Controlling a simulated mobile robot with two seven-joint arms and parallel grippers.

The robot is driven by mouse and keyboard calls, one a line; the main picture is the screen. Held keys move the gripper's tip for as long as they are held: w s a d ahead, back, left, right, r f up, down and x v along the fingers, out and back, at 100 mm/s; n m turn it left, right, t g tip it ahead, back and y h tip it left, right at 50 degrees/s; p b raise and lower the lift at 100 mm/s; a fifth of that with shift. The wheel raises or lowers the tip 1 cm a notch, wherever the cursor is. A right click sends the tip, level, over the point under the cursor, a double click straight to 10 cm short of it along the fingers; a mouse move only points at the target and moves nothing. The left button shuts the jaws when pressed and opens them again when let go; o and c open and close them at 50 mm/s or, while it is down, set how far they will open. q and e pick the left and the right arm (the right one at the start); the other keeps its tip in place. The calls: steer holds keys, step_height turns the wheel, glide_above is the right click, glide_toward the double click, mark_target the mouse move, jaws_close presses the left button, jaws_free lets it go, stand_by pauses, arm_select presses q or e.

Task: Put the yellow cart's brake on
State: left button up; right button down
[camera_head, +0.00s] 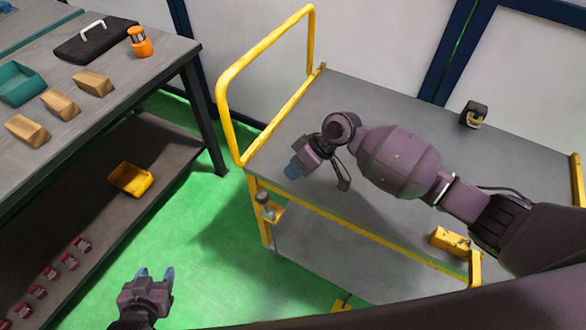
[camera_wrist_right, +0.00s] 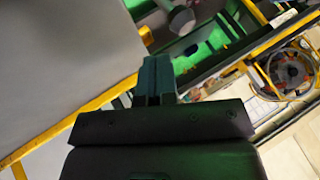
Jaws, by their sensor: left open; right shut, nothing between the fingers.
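The yellow cart (camera_head: 262,140) has a yellow tube handle at its left end, a grey top and a lower shelf. A grey-knobbed lever (camera_head: 263,198) stands on a yellow bracket at its near left corner, probably the brake; the knob (camera_wrist_right: 182,19) looks to be at the top of the wrist view. My right gripper (camera_head: 293,172) is shut and empty, over the cart's near left edge, above and right of the lever and apart from it. Its closed fingers (camera_wrist_right: 157,78) point toward the knob in the wrist view. My left gripper (camera_head: 156,273) is open and empty, low over the green floor.
A grey workbench (camera_head: 100,125) on the left holds tan blocks, a teal bin, a black case and an orange item. A yellow tray (camera_head: 131,178) and several red parts lie on its lower shelf. A yellow block (camera_head: 450,240) sits on the cart. Green floor is clear between.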

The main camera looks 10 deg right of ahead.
glide_toward(264, 206)
steer(key=w+a+f, duration=0.2)
steer(key=shift+a+f, duration=0.1)
steer(key=shift+a, duration=0.25)
